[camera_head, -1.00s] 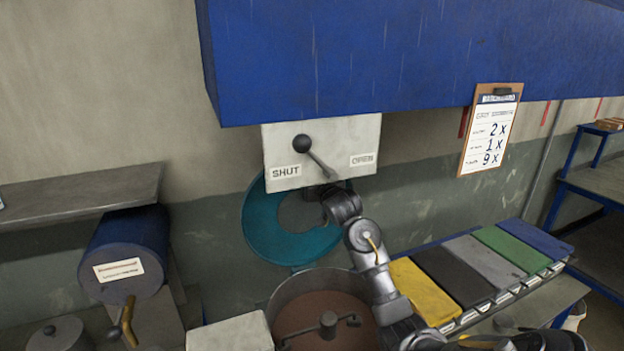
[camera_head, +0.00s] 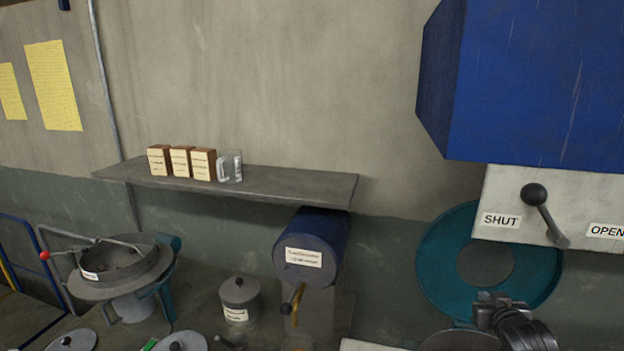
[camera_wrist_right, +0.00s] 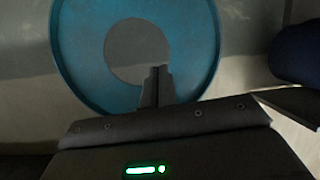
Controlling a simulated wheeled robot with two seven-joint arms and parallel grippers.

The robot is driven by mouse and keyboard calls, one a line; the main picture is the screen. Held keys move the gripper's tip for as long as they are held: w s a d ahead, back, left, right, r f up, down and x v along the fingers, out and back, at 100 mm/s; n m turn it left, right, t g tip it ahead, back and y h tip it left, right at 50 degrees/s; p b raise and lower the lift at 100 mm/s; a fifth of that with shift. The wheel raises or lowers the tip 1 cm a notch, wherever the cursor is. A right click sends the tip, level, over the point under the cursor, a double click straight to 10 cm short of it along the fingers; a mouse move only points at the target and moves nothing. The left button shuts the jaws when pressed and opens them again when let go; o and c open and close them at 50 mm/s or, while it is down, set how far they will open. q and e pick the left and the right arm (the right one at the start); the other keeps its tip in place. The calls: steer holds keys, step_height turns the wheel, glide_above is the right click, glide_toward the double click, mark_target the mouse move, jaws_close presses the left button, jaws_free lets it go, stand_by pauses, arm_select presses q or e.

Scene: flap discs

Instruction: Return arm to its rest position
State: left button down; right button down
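My right gripper (camera_head: 497,300) shows at the bottom right of the head view, in front of the lower part of a teal ring (camera_head: 438,265). In the right wrist view its fingers (camera_wrist_right: 157,84) are together, with nothing visible between them. They overlap the lower edge of the teal ring (camera_wrist_right: 82,60) in the picture; the depth gap cannot be told. My right arm (camera_head: 525,330) runs off the bottom edge. My left gripper is in no current view.
A lever (camera_head: 545,212) with a black knob sits on a pale SHUT/OPEN plate (camera_head: 508,186), under a blue hood (camera_head: 530,80). Its knob is nearer SHUT. Left are a blue drum (camera_head: 325,235), a shelf (camera_head: 275,185) with boxes, and a lidded pot (camera_head: 240,297).

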steer(key=s+a+f+n+g+y, duration=0.1)
steer(key=s+a+f+g, duration=0.1)
steer(key=s+a+f, duration=0.4)
steer(key=s+a+f+n+g+y, duration=0.1)
steer(key=s+a+f+g, duration=0.15)
steer(key=s+f, duration=0.6)
steer(key=s+a+f+g+y, duration=0.1)
steer(key=s+a+f+g, duration=0.15)
steer(key=s, duration=0.55)
steer(key=s+a+f+n+g, duration=0.1)
steer(key=s+a+f, duration=0.1)
steer(key=s+a, duration=0.35)
steer(key=s+a+f+g+y, duration=0.1)
steer(key=s+a+f+g, duration=0.1)
steer(key=s, duration=0.8)
step_height(320, 180, down, 35)
steer(key=s+g+b, duration=0.1)
steer(key=b, duration=0.8)
steer(key=s+d+f+g+b, duration=0.1)
steer(key=s+f+b, duration=0.4)
steer(key=s+f, duration=1.1)
step_height(320, 180, down, 4)
steer(key=shift+d+f+n+g+h, duration=0.1)
steer(key=shift+d+n+g+h, duration=0.25)
steer(key=shift+d, duration=0.45)
